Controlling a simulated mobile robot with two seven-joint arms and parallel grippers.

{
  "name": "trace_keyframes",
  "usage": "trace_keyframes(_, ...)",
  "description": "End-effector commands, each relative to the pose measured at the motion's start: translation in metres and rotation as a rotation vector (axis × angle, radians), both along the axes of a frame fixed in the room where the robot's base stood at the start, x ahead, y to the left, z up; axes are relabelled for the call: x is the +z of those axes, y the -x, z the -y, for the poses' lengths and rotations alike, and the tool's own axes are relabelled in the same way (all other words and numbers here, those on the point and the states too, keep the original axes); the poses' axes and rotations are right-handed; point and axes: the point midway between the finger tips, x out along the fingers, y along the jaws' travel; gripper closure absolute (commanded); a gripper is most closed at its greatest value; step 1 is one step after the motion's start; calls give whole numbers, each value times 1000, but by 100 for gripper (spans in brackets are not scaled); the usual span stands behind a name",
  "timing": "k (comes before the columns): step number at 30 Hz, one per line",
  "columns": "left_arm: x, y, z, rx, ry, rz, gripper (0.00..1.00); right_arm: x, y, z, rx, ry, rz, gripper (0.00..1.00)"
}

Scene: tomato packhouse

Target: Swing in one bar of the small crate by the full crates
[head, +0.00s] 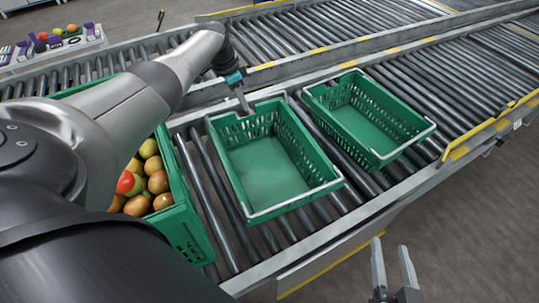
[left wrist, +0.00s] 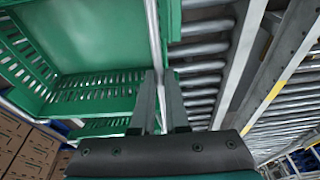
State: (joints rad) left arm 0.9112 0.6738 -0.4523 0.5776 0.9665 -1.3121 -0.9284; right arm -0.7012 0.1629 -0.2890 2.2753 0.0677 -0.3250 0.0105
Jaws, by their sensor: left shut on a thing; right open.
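The small crate (head: 262,172) beside the full crate is green and empty and stands on the rollers. A grey bar (head: 298,202) runs along its near rim. My left gripper (head: 243,103) is at its far rim, shut on the far bar; in the left wrist view this bar (left wrist: 154,35) runs down between the fingers (left wrist: 162,95). The fingers hide the gripped part, and I cannot tell how far the bar is swung. My right gripper (head: 393,265) is open and empty, low in front of the conveyor.
A green crate (head: 186,200) full of tomatoes stands left, partly hidden by my left arm. Another empty green crate (head: 365,120) with grey bars stands close on the right. Bare rollers (head: 470,80) lie further right. A yellow-marked rail (head: 330,262) edges the conveyor.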

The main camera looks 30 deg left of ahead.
Motion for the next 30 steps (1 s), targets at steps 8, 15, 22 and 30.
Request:
trace_keyframes(8,3,1,3,-1,0,1,100,9,0,0,0,0,0,50)
trace_keyframes(15,4,4,6,-1,1,0,100,19,0,0,0,0,0,50)
trace_keyframes(22,4,4,8,0,0,1,100,22,0,0,0,0,0,50)
trace_keyframes(30,3,4,7,0,1,1,73,22,0,0,0,0,0,50)
